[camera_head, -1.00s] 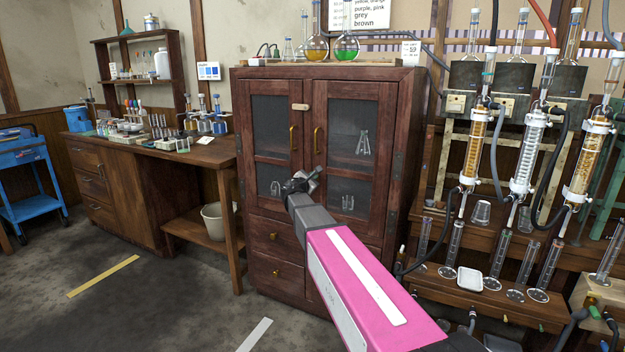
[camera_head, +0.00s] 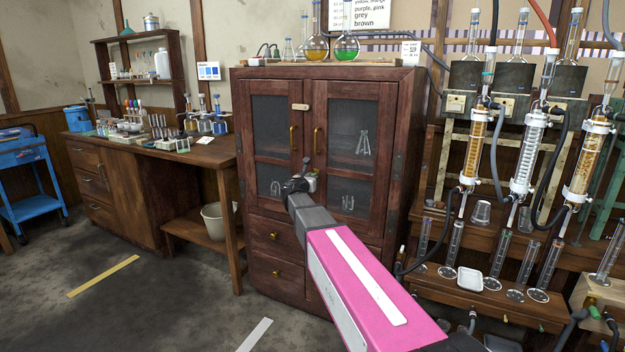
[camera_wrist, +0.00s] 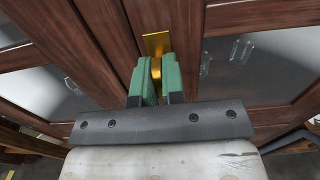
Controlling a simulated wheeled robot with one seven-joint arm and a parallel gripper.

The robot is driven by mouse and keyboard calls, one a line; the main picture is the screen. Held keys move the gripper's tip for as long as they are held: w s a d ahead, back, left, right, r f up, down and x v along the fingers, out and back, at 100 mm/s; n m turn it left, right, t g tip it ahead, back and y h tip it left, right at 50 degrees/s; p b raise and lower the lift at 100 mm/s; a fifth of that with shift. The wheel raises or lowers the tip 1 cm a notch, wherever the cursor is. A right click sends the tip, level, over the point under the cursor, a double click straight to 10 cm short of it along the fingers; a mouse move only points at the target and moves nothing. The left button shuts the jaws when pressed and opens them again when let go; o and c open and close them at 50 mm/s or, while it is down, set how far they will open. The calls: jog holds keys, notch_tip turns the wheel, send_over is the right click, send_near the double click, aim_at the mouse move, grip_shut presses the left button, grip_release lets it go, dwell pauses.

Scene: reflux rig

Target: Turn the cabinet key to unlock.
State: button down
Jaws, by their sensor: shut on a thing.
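The dark wooden cabinet (camera_head: 384,170) has two glazed doors, both closed, with brass handles. In the wrist view a brass lock plate (camera_wrist: 157,43) sits on the cabinet's door frame, just beyond my fingertips. My gripper (camera_wrist: 157,72) has green fingers shut on the brass key (camera_wrist: 156,66), of which only a sliver shows between them. In the head view my gripper (camera_head: 307,178) is at the door front, below the handles, and it hides the lock and key. The doors look tilted in the wrist view.
Flasks with coloured liquid (camera_head: 346,46) stand on top of the cabinet. A wooden bench (camera_head: 205,150) with glassware is at left. The reflux rig (camera_head: 530,150) with glass columns stands close at right. The floor in front at left is clear.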

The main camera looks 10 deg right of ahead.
dwell(0.3)
jog(key=c, duration=1.2)
grip_release()
jog(key=v, duration=1)
jog(key=shift+s+a, duration=0.25)
jog(key=shift+s, duration=0.05)
jog(key=s+d+f+m+g+y, duration=0.2)
jog(key=s+d+f+m+g, duration=0.3)
jog(key=s+f+m, duration=0.3)
jog(key=s+d+f+m+g+y, duration=0.1)
jog(key=s+d+f+m+g, duration=0.3)
jog(key=s+f+m, duration=0.5)
jog(key=s+a+f+m+g+y, duration=0.1)
jog(key=s+f+m+g+y, duration=0.1)
jog(key=s+f+m, duration=0.2)
jog(key=s+a+f+m+g+y, duration=0.1)
jog(key=s+f+m+y, duration=0.2)
jog(key=s+m, duration=0.1)
jog(key=s+a+f+m+g+y, duration=0.1)
jog(key=s+f+m+g+y, duration=0.1)
jog(key=s+f+m, duration=0.2)
jog(key=shift+f+g+y, duration=0.3)
jog(key=shift+f, duration=0.05)
